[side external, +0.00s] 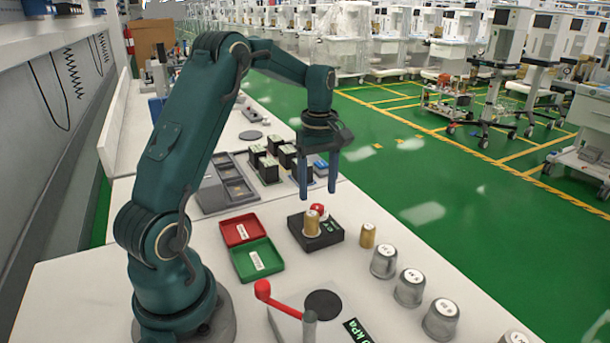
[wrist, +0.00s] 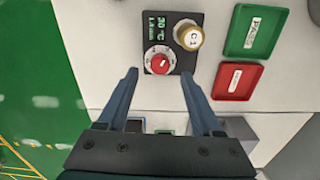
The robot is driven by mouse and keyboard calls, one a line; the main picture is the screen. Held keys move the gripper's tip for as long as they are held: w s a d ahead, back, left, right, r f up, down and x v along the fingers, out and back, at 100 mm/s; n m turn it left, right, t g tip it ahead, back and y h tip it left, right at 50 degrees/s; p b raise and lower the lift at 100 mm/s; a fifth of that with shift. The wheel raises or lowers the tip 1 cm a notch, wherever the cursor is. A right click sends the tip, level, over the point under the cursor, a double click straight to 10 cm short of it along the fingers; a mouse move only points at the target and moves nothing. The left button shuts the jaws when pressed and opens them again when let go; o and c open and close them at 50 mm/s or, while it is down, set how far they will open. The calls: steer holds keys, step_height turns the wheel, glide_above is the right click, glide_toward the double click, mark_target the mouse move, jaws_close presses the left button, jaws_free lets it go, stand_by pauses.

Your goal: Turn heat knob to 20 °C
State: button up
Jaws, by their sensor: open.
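The heat knob is a red dial with a white face (wrist: 160,61) on a black box (wrist: 175,28). The box's green display (wrist: 157,27) seems to read 30 °C, with smaller text that I cannot make out. In the side view the knob (side external: 317,208) sits on the black box (side external: 328,237), partly hidden behind a brass cylinder (side external: 312,226). My gripper (side external: 319,193) is open and empty, pointing down above the box. In the wrist view the open fingers (wrist: 159,74) lie on both sides of the knob's near side, apart from it.
The brass cylinder marked C1 (wrist: 189,36) stands on the box close to the knob. A red tray (side external: 235,240) and green tray (side external: 243,272) lie to the left. Another brass cylinder (side external: 367,236) and several grey capped cylinders (side external: 383,262) stand to the right. A red-handled lever (side external: 275,297) is in front.

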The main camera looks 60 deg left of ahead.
mark_target(317, 206)
steer(key=shift+f, duration=2.1)
jaws_close()
steer(key=shift+m, duration=0.3)
steer(key=m, duration=1.1)
steer(key=shift+r, duration=0.1)
steer(key=shift+m, duration=0.3)
